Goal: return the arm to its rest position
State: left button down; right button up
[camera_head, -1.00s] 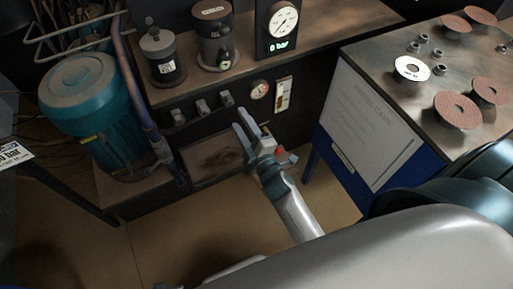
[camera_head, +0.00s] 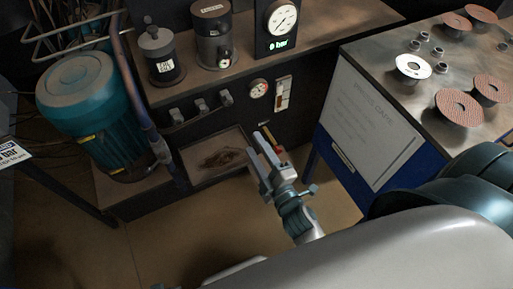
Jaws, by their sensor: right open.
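My right gripper (camera_head: 262,145) is in the middle of the head view, pointing up and away from me. Its two fingers are apart with nothing between them. It hangs over the floor, in front of the dark bench and left of the blue cabinet. My right forearm and upper arm fill the lower right of the view. My left gripper is not in view.
Several flap discs (camera_head: 459,107) and small nuts lie on the metal-topped table (camera_head: 385,65) at right. A bench (camera_head: 330,30) at the back carries a gauge (camera_head: 283,18) reading 0 bar and two dark cylinders. A teal tank (camera_head: 85,95) stands at left. The floor (camera_head: 185,240) is clear.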

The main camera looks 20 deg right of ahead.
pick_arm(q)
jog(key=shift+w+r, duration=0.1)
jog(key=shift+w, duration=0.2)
pick_arm(e)
jog(key=s+a+f+m+g+p, duration=0.1)
jog(key=s+f+m+g+p, duration=0.15)
jog(key=f, duration=0.75)
jog(key=s+f+m+g+p, duration=0.1)
jog(key=s+f+m+g, duration=0.2)
jog(key=f, duration=0.6)
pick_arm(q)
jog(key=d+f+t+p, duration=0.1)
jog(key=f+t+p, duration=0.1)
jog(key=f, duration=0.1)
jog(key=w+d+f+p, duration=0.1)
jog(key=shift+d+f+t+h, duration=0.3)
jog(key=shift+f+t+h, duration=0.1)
pick_arm(e)
jog(key=s+f+m+g, duration=0.6)
jog(key=s+f, duration=0.7)
jog(key=f, duration=0.3)
jog(key=shift+s+d+f+g+y, duration=0.25)
jog(key=shift+s+g+y, duration=0.05)
jog(key=shift+g, duration=0.25)
jog(key=shift+m, duration=0.25)
jog(key=c, duration=0.3)
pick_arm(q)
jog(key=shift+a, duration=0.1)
pick_arm(e)
jog(key=shift+w+a, duration=0.1)
